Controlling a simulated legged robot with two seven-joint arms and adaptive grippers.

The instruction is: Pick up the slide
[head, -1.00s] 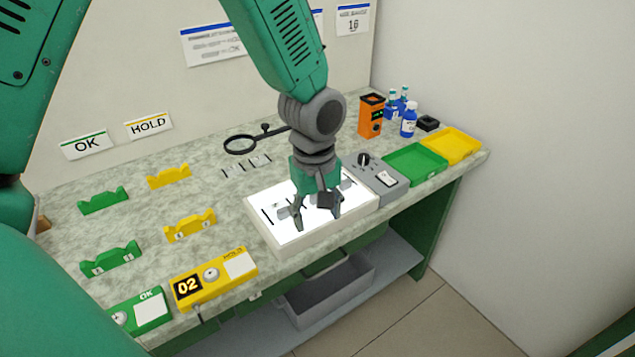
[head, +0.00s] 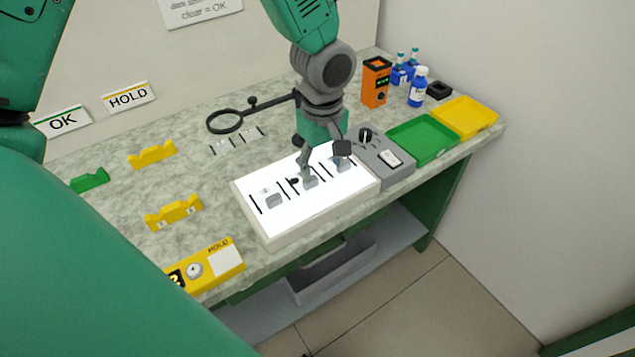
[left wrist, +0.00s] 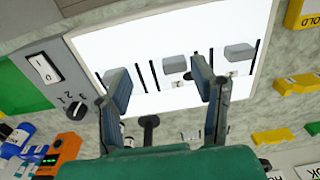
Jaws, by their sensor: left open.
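Several small slides with grey blocks lie in a row on the lit white panel of a light box (head: 270,235), between thin black bars. In the head view one slide (head: 273,201) is at the left, with another (head: 309,183) near the middle by my finger. My left gripper (head: 322,167) is over the middle-right of the panel, pointing down, open and empty. In the left wrist view its fingers (left wrist: 163,88) stand apart, with a grey block (left wrist: 174,65) showing between them and another (left wrist: 239,53) to the right. I cannot tell finger height. My right gripper is not in view.
A grey switch box (head: 393,172) adjoins the light box. Green (head: 424,140) and yellow (head: 467,117) trays stand at right. A black-rimmed magnifier (head: 224,121) is behind. Yellow holders (head: 173,213) stand left. An orange device (head: 376,83) and blue bottles (head: 417,88) are at back right.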

